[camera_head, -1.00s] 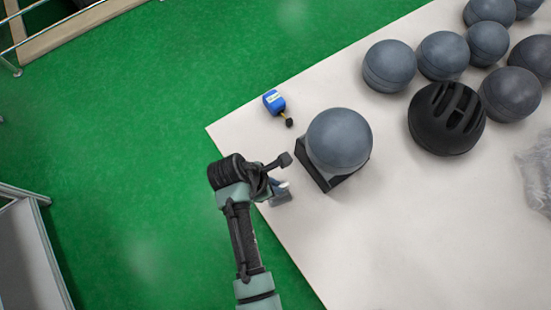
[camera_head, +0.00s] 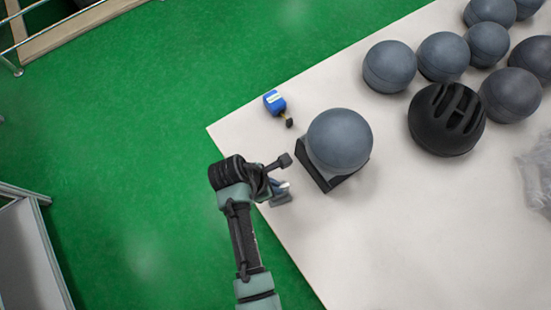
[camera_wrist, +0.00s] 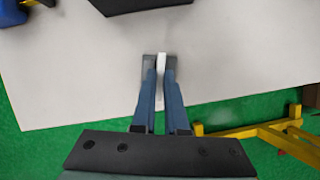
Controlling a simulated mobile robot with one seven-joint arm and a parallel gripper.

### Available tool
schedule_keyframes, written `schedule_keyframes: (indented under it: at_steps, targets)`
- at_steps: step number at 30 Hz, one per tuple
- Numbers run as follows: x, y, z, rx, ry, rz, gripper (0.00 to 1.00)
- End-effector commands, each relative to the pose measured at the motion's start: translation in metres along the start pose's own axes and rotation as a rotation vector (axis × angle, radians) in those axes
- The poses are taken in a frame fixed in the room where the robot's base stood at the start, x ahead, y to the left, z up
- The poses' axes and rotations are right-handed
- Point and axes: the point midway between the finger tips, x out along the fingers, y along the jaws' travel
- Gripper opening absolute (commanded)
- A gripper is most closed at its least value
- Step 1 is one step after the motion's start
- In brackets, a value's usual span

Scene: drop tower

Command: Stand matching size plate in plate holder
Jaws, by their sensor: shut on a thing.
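My gripper (camera_head: 284,192) is over the near-left edge of the white table, left of and below a grey ball on a black base. In the wrist view my gripper (camera_wrist: 160,62) has its two blue fingers close together, shut on a small, thin white piece (camera_wrist: 161,63). Most of this piece is hidden between the fingers, so I cannot tell whether it is a plate. The black base (camera_head: 318,176) shows in part under the grey ball (camera_head: 339,139); its dark edge is also at the top of the wrist view (camera_wrist: 140,4). I recognise no plate holder.
A blue object (camera_head: 274,101) with a dark tip lies near the table's left corner. A slotted black ball (camera_head: 446,118) and several grey balls stand right. Clear plastic (camera_head: 537,170) lies at the right edge. The table's front (camera_head: 400,250) is bare. A yellow frame (camera_wrist: 262,131) stands on green floor.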

Motion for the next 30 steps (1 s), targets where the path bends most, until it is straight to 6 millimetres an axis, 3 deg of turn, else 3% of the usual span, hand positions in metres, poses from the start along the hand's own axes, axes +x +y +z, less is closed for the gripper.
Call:
schedule_keyframes:
  at_steps: [30]
  targets:
    - [0.012,0.000,-0.005,0.000,0.000,0.000,0.00]
